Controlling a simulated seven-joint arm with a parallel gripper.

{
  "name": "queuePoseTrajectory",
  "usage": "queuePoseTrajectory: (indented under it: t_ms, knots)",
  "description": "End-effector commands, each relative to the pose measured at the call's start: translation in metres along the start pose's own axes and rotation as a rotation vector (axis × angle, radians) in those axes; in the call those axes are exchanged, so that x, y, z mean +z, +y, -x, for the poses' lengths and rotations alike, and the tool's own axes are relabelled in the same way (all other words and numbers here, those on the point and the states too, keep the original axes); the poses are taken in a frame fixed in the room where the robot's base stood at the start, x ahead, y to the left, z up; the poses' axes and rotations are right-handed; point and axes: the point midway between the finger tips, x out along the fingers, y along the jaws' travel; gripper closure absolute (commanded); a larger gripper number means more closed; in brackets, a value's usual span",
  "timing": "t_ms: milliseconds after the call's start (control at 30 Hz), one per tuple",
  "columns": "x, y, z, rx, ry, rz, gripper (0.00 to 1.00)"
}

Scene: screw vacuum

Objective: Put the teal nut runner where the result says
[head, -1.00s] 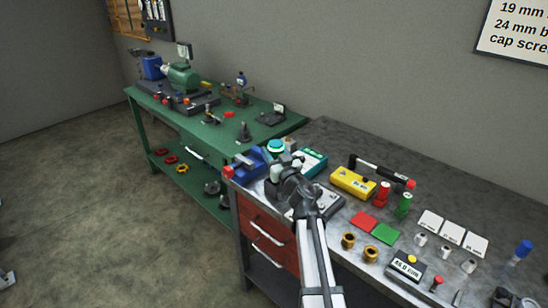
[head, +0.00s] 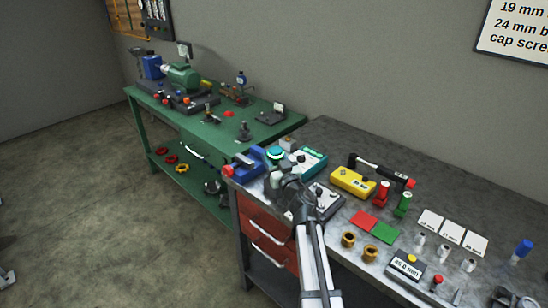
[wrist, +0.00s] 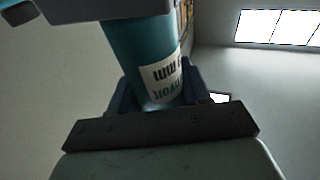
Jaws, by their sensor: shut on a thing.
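The teal nut runner (head: 275,153) is in my gripper (head: 277,171), held over the left end of the grey bench beside a blue vise (head: 246,163). In the wrist view its teal body (wrist: 135,48) stands between the dark jaws (wrist: 155,92), with a white label upside down that reads "mm" in part. My gripper is shut on it. A red mat (head: 362,219) and a green mat (head: 385,233) lie side by side on the bench. A grey box with a lit display (head: 405,268) stands at the front; its reading is too small to be sure of.
A teal case (head: 308,160), a yellow meter (head: 352,181), a black-handled wrench (head: 382,170) and red (head: 382,193) and green (head: 404,203) pieces stand nearby. A green bench (head: 270,133) is behind left.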

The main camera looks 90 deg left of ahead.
Motion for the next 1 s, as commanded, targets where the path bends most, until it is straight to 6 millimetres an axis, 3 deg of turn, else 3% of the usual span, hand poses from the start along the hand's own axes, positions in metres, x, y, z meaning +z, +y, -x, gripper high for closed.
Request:
queuePoseTrajectory:
  t_ms: [100,133,400,900,1000]
  knots:
    - [0.003,0.000,0.001,0.001,-0.003,0.000,1.00]
    - [0.004,0.000,0.001,0.002,-0.004,0.000,0.52]
    - [0.003,0.000,0.000,0.001,-0.003,0.000,0.28]
    - [-0.009,0.000,-0.001,0.002,-0.001,-0.001,0.28]
    - [-0.010,-0.001,0.013,0.002,-0.003,0.000,0.28]
